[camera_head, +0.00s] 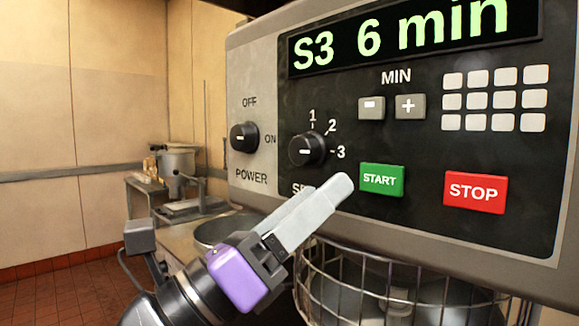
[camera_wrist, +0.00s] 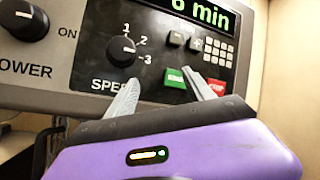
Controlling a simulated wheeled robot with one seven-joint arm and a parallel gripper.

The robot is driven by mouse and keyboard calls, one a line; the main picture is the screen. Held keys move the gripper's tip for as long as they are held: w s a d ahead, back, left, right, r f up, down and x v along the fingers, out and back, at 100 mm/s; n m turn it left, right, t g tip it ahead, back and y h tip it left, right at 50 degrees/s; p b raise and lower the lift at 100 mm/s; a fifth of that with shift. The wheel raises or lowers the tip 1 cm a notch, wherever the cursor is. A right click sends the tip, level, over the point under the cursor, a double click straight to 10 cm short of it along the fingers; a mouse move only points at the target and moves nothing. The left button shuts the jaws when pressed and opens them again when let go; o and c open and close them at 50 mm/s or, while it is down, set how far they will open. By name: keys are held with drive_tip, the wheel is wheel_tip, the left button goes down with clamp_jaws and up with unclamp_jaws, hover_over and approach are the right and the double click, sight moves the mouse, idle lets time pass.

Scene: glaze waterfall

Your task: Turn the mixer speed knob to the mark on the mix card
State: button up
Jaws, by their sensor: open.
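The black speed knob (camera_head: 307,150) sits on the dark mixer panel, with marks 1, 2 and 3 around its upper right. Its white line lies level and appears to point toward 3; the wrist view also shows the knob (camera_wrist: 122,51) with that line. My gripper (camera_head: 336,190) is open and empty, below and slightly right of the knob, apart from it in the picture. In the wrist view my two fingers (camera_wrist: 170,88) stand apart, below and right of the knob. The display (camera_head: 400,38) reads "S3 6 min". I see no mix card.
The power knob (camera_head: 243,137) is left of the speed knob. The green START button (camera_head: 381,180) and red STOP button (camera_head: 475,192) lie to the right. A wire bowl guard (camera_head: 345,300) is below the panel. Another machine (camera_head: 178,165) stands at the back left.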

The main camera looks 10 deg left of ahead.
sight(298, 152)
drive_tip(key=a+r+m+g+y+b, duration=0.1)
drive_tip(key=a+r+m+y+b, duration=0.15)
drive_tip(key=a+r+y, duration=0.4)
drive_tip(key=shift+g+y, duration=0.3)
drive_tip(key=shift+y, duration=0.05)
drive_tip(key=w+d, duration=0.1)
drive_tip(key=w, duration=0.1)
drive_tip(key=w+d+f+p, duration=0.1)
drive_tip(key=w+d, duration=0.1)
drive_tip(key=w, duration=0.1)
drive_tip(key=shift+w+d+f+p, duration=0.15)
drive_tip(key=shift+w+f+p, duration=0.2)
drive_tip(key=shift+f+p, duration=0.05)
drive_tip(key=shift+c, duration=0.2)
clamp_jaws()
